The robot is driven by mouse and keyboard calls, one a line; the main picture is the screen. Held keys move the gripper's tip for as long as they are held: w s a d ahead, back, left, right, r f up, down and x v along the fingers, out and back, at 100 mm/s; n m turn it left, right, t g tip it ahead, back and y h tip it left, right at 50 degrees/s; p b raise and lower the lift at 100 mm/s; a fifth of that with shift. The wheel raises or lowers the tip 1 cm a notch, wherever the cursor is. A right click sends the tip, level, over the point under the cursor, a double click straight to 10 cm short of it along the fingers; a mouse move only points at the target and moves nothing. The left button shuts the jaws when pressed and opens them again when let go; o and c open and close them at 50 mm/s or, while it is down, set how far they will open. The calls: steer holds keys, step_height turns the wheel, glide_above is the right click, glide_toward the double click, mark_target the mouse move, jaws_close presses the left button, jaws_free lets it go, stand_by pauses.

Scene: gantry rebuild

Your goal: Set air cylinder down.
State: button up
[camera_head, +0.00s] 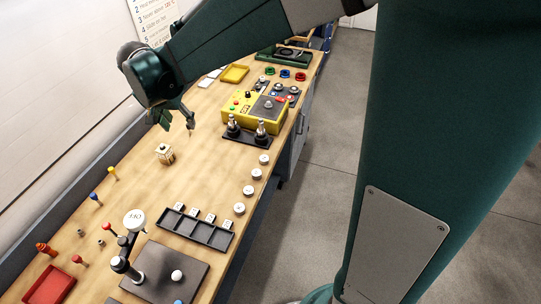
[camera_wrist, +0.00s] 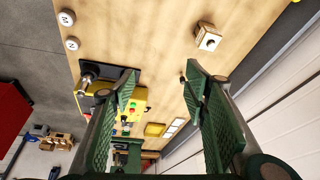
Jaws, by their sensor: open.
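My gripper (camera_head: 177,121) is open over the bare middle of the bench, its green fingers spread apart in the wrist view (camera_wrist: 160,76). A small dark pin-like part (camera_wrist: 184,79) shows beside the right finger there; I cannot tell whether it belongs to the gripper. Two upright dark cylinders with silver tops, a left one (camera_head: 232,127) and a right one (camera_head: 261,131), stand on a black base plate (camera_head: 243,140) in the head view, apart from my gripper. One silver-topped cylinder (camera_wrist: 87,79) also shows in the wrist view. Which is the air cylinder is unclear.
A yellow control box (camera_head: 240,103) stands behind the base plate. A small wooden block (camera_head: 165,154) is near my gripper. White round pieces (camera_head: 256,174) line the front edge. A dark slotted tray (camera_head: 197,231) lies nearer. Bench space around the block is clear.

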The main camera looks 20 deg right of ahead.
steer(key=s+d+r+n+t+y, duration=0.1)
steer(key=s+d+r+n, duration=0.15)
steer(key=s+d, duration=0.7)
steer(key=s+d+r+n+t+y, duration=0.15)
steer(key=s+d+r, duration=0.35)
steer(key=s, duration=0.7)
steer(key=s+d+f+n, duration=0.2)
steer(key=s+d+f, duration=0.1)
steer(key=s, duration=0.5)
steer(key=shift+s+d+t+h, duration=0.35)
steer(key=shift+s+d+t, duration=0.1)
steer(key=shift+d, duration=0.35)
steer(key=shift+f, duration=0.1)
